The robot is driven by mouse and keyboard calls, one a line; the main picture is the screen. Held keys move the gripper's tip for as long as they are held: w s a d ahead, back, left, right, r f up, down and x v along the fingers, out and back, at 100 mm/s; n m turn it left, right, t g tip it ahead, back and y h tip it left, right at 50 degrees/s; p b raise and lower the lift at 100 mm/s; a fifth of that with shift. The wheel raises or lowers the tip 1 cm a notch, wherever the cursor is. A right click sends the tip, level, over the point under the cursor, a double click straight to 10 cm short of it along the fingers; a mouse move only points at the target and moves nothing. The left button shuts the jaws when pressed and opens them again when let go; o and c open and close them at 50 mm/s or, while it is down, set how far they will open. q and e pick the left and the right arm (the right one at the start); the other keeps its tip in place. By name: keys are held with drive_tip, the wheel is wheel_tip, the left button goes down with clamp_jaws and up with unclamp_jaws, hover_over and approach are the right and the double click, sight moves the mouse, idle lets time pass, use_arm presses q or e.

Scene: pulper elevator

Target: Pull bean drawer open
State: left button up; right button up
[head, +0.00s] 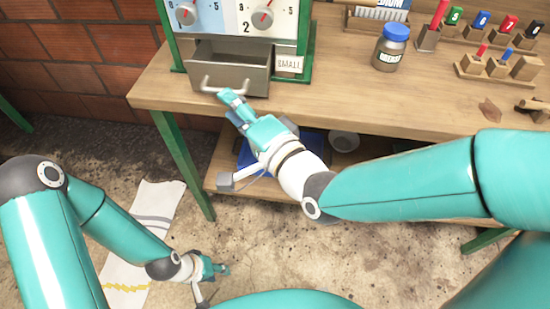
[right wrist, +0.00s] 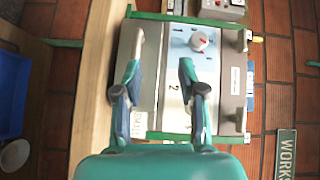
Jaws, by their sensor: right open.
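The bean drawer (head: 232,75) is a grey metal tray at the foot of the dial cabinet, beside a SMALL label (head: 289,64). It stands partly out, with its dark inside showing. Its pale bar handle (head: 222,91) faces the bench's front edge. My right gripper (head: 229,97) is at the handle's right end; contact is unclear. In the right wrist view its fingers are apart, and the handle (right wrist: 138,48) shows by the left fingertip, not clearly between the fingers. My left gripper (head: 219,268) hangs low over the floor, too small to tell open from shut.
The wooden bench (head: 330,105) carries a blue-lidded jar (head: 391,47) and wooden blocks with coloured markers (head: 468,28) at right. A lower shelf holds a blue bin (head: 252,155). The brick wall (head: 75,55) is at left. Space before the drawer's left half is clear.

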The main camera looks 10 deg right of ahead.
drive_tip(key=f+b+v, duration=0.2)
drive_tip(key=b+v, duration=0.9)
drive_tip(key=shift+s, duration=0.4)
idle(0.5)
drive_tip(key=shift+f, duration=0.1)
idle(0.3)
